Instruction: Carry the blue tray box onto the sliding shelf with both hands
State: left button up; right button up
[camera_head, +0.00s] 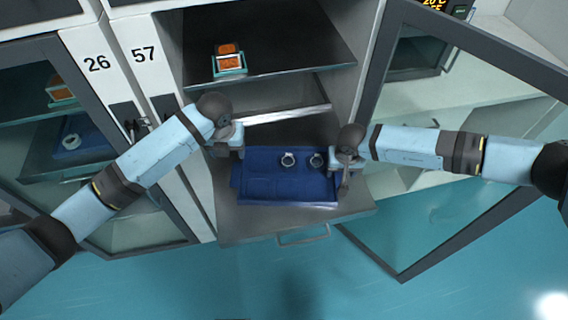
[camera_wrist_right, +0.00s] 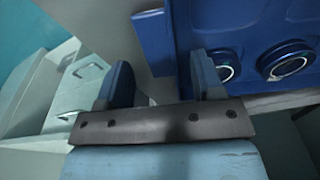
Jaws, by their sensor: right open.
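The blue tray box (camera_head: 270,186) lies flat on the pulled-out grey sliding shelf (camera_head: 245,226) of the open cabinet. Two round metal-rimmed parts sit in the tray's far right area. My right gripper (camera_head: 343,175) is at the tray's right side; in the right wrist view its two fingers (camera_wrist_right: 162,80) are apart. A blue tab (camera_wrist_right: 152,42) of the tray shows ahead, between the finger directions, and the tray (camera_wrist_right: 240,25) fills the upper right. My left gripper (camera_head: 230,150) is at the tray's far left corner; its fingers are mostly hidden by its own wrist.
An upper shelf (camera_head: 290,45) holds a small teal box with orange contents (camera_head: 229,60). The open glass door (camera_head: 470,60) stands at the right, close to my right arm. The shelf's front handle (camera_head: 303,236) sticks out over the teal floor (camera_head: 290,290). A neighbouring cabinet marked 26 is at left.

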jog(key=r, duration=0.5)
jog(key=shift+s+r, duration=0.35)
jog(key=shift+s, duration=0.05)
